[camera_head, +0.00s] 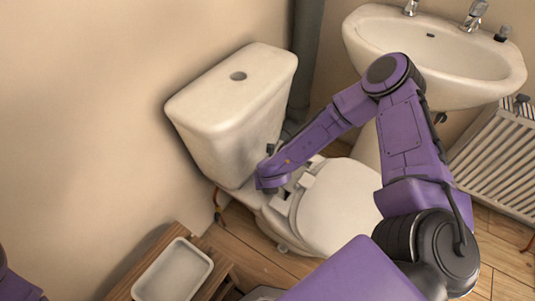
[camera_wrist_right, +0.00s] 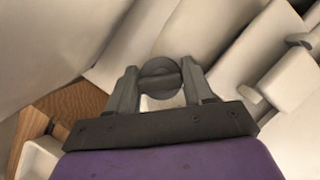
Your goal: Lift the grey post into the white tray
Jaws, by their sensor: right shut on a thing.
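The grey post (camera_wrist_right: 160,75) shows in the right wrist view as a rounded grey piece between the two fingers. My right gripper (camera_wrist_right: 161,84) is shut on it, one finger on each side. In the head view my right arm reaches down between the toilet cistern and the seat, and its wrist hides most of the gripper and the post. The white tray (camera_head: 151,287) is at the lower left of the head view, apart from the gripper, and looks empty. My left gripper is out of view.
The toilet cistern (camera_head: 232,95) stands behind my right wrist, and the closed toilet lid (camera_head: 338,205) is to its right. A washbasin (camera_head: 430,60) and a radiator (camera_head: 500,165) are further right. A wooden surround (camera_head: 150,258) borders the tray.

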